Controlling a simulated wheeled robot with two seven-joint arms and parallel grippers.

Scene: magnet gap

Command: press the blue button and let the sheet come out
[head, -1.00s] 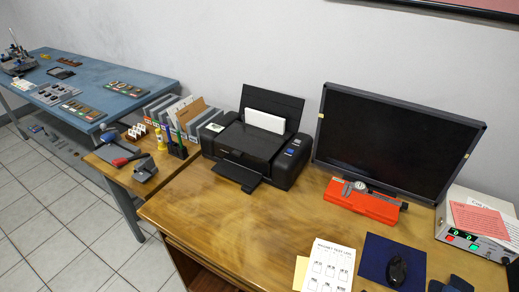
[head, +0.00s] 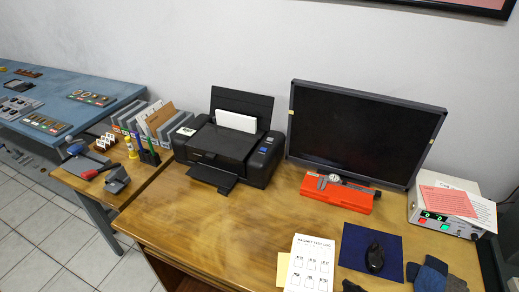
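The black printer (head: 228,146) stands on the wooden desk near the wall. White paper (head: 236,121) is stacked in its rear feed. Its front output tray (head: 212,177) is folded out, and no sheet shows on it. A small panel on the printer's right top holds a blue button (head: 264,150); it is small in the view. Neither of my grippers is clearly in view. A dark shape at the bottom edge is too cut off to identify.
A monitor (head: 362,130) stands right of the printer, with a red case (head: 338,192) holding a caliper before it. A mouse (head: 375,257) on a blue mat, a printed log sheet (head: 310,262) and a power supply (head: 436,218) lie right. The desk (head: 215,235) before the printer is clear.

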